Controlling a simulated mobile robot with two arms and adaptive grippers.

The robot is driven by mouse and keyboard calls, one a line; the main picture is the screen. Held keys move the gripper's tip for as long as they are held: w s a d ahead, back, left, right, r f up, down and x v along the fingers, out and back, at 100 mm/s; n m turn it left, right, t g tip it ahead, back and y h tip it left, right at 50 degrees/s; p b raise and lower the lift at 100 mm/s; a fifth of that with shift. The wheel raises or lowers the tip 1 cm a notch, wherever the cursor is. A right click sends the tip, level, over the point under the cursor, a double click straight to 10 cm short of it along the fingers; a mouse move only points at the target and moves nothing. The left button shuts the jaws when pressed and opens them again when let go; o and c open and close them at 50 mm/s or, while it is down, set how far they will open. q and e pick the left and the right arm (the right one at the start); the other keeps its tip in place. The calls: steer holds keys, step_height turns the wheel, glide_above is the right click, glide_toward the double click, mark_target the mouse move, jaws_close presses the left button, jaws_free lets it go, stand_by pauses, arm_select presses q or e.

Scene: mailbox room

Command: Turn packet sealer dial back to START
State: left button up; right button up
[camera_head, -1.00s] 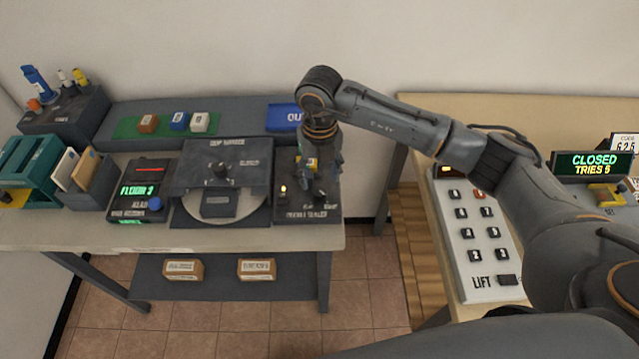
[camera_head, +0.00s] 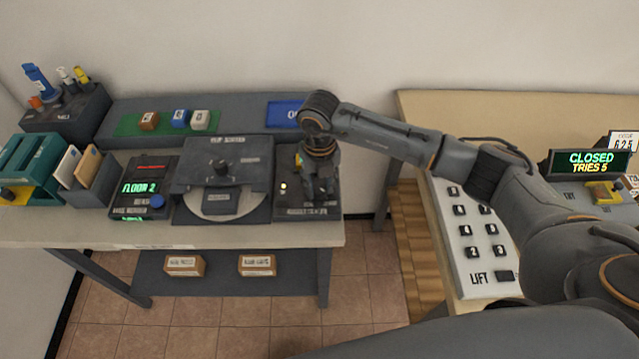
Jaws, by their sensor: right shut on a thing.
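The packet sealer (camera_head: 293,211) is a dark box at the right end of the left table. A small lit lamp (camera_head: 283,186) shows on its top. My right gripper (camera_head: 320,196) points down over the sealer's right part and is shut. The dial is hidden under the gripper, so its position and the START mark cannot be read. A bit of yellow (camera_head: 298,160) shows just left of my wrist. My left gripper is not in view.
Left of the sealer stands a dark machine with a round plate (camera_head: 222,203) and a knob. A display box reads FLOOR 2 (camera_head: 140,188). A lift keypad (camera_head: 478,240) and a CLOSED display (camera_head: 590,163) are on the right table. A floor gap separates the tables.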

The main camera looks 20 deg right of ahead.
mark_target(320, 188)
steer(key=shift+w+f+n+b, duration=0.1)
steer(key=shift+n+b, duration=0.3)
steer(key=shift+b, duration=0.25)
steer(key=shift+n, duration=0.3)
steer(key=o, duration=1.2)
steer(key=shift+c, duration=0.2)
step_height(320, 188, up, 12)
steer(key=shift+r, duration=0.2)
